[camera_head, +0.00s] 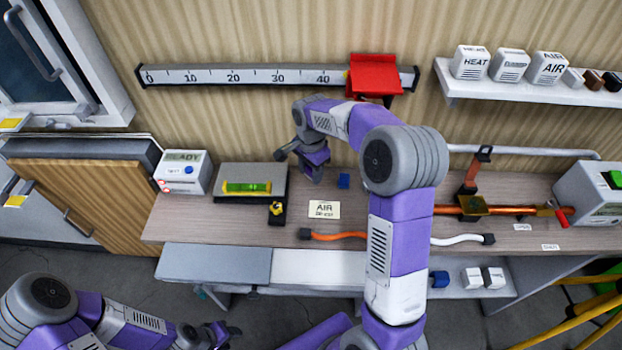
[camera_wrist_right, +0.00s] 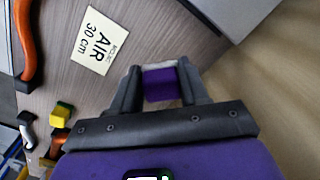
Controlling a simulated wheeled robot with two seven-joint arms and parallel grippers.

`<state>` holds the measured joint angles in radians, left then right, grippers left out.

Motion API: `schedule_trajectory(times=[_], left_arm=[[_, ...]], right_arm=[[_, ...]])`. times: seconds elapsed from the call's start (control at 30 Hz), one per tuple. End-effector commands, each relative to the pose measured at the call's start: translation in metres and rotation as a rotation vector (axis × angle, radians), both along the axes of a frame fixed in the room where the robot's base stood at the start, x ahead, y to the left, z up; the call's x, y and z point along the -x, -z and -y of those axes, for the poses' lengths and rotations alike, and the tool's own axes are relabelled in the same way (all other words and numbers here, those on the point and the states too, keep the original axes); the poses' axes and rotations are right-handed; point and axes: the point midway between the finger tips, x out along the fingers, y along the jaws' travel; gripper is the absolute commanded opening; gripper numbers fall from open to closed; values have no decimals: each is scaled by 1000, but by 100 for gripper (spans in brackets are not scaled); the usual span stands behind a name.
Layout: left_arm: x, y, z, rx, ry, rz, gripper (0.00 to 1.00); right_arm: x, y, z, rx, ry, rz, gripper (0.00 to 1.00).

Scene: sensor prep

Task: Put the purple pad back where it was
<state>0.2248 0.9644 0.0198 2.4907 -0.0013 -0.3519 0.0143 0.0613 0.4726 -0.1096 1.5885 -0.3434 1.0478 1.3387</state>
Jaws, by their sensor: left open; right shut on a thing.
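The purple pad (camera_wrist_right: 160,84) is between the fingers of my right gripper (camera_wrist_right: 158,92) in the right wrist view. The right gripper is shut on it. In the head view my right gripper (camera_head: 314,172) is over the back of the workbench (camera_head: 385,205), close to the wall. The pad cannot be made out in that view. My left gripper (camera_head: 222,333) is open, low at the bottom left, in front of the bench and away from everything on it.
A blue block (camera_head: 343,181) and an AIR card (camera_head: 324,209) lie near my right gripper; the card also shows in the right wrist view (camera_wrist_right: 100,42). A level on a grey block (camera_head: 250,187) stands to the left. A ruler rail (camera_head: 240,76) with a red carriage (camera_head: 375,76) hangs above.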

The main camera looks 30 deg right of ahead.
Motion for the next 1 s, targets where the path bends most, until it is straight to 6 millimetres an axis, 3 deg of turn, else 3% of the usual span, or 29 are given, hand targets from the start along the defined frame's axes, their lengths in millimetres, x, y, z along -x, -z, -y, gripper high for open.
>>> schedule_trajectory(times=[0.2,0.63,0.67,0.8,1.0], left_arm=[[0,14,0,0,0,0,43],[0,16,0,0,0,0,43],[0,16,0,0,0,0,43],[0,15,0,0,0,0,43],[0,15,0,0,0,0,43]], right_arm=[[0,39,1,-1,2,-2,16],[-3,44,2,-1,1,0,16],[-3,43,2,-1,1,0,47],[-3,43,2,-1,1,0,69],[-3,43,2,-1,1,0,70]])
